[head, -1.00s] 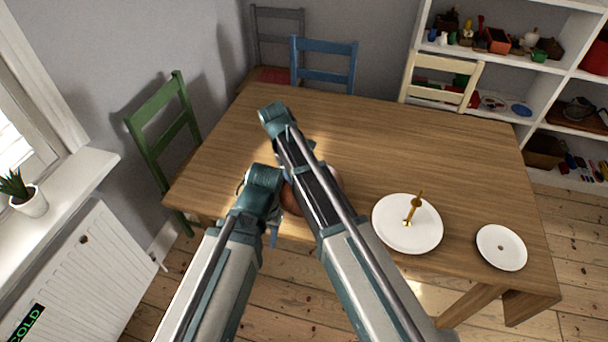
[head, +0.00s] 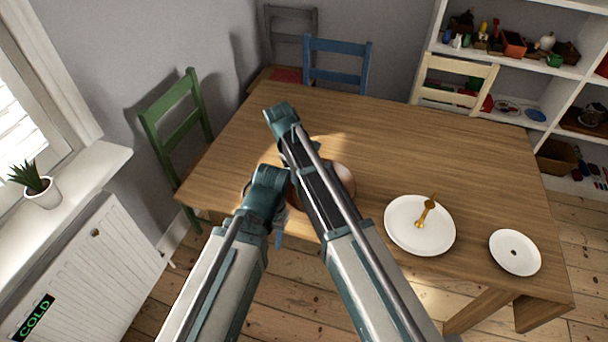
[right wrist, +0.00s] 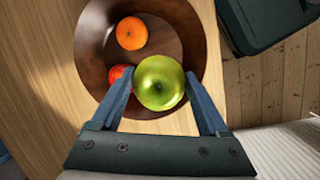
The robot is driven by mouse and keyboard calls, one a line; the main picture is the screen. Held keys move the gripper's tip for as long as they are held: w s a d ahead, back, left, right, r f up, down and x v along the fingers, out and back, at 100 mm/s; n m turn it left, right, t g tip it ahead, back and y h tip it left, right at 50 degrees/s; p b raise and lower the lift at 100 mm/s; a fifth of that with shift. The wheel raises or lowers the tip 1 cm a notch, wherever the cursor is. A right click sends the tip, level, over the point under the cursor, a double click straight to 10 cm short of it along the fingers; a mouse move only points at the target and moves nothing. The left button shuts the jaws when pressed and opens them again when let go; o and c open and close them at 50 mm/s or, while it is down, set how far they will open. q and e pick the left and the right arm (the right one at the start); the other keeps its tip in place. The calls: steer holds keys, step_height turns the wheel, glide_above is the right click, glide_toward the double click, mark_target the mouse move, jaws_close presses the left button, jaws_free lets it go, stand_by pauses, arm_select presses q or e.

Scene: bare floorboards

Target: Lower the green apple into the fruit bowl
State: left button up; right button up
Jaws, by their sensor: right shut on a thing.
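The green apple (right wrist: 160,82) is between the two blue fingers of my right gripper (right wrist: 159,76) in the right wrist view. That gripper is shut on it, over the near part of the brown fruit bowl (right wrist: 92,50). An orange (right wrist: 131,33) and a red apple (right wrist: 119,78), partly covered by a finger, lie in the bowl. How high the green apple is above the bowl floor is hard to tell. In the head view my arms cover most of the bowl (head: 346,183), and the right gripper is hidden. My left gripper (head: 279,239) shows only in part; its jaws are unclear.
A large white plate (head: 400,238) with a gold object (head: 425,212) on it and a small white plate (head: 515,252) are at the right of the wooden table (head: 440,150). Chairs stand along the far and left sides. The table's far middle is clear.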

steer(key=shift+f, duration=0.1)
arm_select(q)
steer(key=shift+f+b, duration=2.45)
arm_select(e)
steer(key=shift+f, duration=2.4)
arm_select(q)
steer(key=shift+f+b, duration=1.95)
steer(key=shift+b, duration=0.05)
arm_select(e)
steer(key=shift+f, duration=1.95)
steer(key=o, duration=1.3)
arm_select(q)
steer(key=shift+r, duration=0.1)
arm_select(e)
steer(key=shift+r, duration=0.1)
arm_select(q)
step_height(320, 180, up, 13)
steer(key=a+p, duration=0.2)
steer(key=p, duration=1.1)
steer(key=shift+a, duration=0.25)
arm_select(e)
steer(key=v, duration=1.3)
steer(key=shift+r, duration=0.3)
